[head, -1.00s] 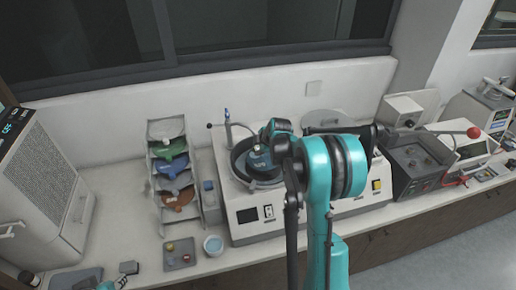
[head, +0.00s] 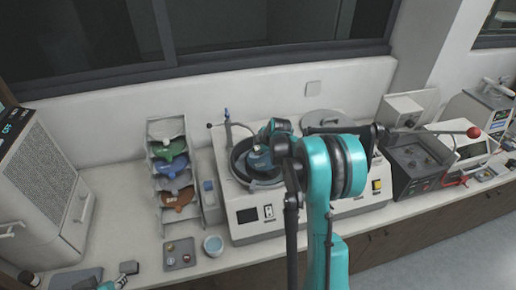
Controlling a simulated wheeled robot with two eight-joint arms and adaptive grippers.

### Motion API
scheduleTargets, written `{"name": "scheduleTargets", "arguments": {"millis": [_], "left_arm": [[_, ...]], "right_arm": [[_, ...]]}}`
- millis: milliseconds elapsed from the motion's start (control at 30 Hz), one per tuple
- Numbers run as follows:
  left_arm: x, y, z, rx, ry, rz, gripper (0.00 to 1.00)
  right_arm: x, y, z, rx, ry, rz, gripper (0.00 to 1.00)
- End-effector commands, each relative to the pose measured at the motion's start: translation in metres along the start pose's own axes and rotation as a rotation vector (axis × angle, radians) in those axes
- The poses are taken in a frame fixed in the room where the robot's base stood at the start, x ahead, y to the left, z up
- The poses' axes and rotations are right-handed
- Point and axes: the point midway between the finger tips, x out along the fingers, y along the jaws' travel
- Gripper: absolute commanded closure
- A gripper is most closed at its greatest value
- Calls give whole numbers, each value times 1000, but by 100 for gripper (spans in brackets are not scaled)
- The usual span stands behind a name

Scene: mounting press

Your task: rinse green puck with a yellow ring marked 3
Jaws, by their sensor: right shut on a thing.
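My right arm reaches up the middle of the head view, and its gripper (head: 259,161) is low over the round bowl (head: 238,177) of the white polishing machine (head: 285,212). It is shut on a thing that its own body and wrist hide. I cannot make out the green puck with the yellow ring or its mark 3.
A rack (head: 153,190) with green, blue and brown trays stands left of the machine, with a pale blue-filled cup (head: 213,245) in front. A tap (head: 227,122) rises by the bowl. A press with a red-knobbed lever (head: 473,132) stands right. The counter left of the rack is clear.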

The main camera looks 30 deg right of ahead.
Motion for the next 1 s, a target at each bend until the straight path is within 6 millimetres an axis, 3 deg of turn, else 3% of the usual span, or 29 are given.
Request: {"name": "scheduleTargets", "arguments": {"millis": [267, 1000], "left_arm": [[0, 0, 0, 0, 0, 0, 70], [1, 0, 1, 0, 0, 0, 70]], "right_arm": [[-2, -2, 2, 0, 0, 0, 100], [-44, -35, 30, 1, -1, 0, 100]]}}
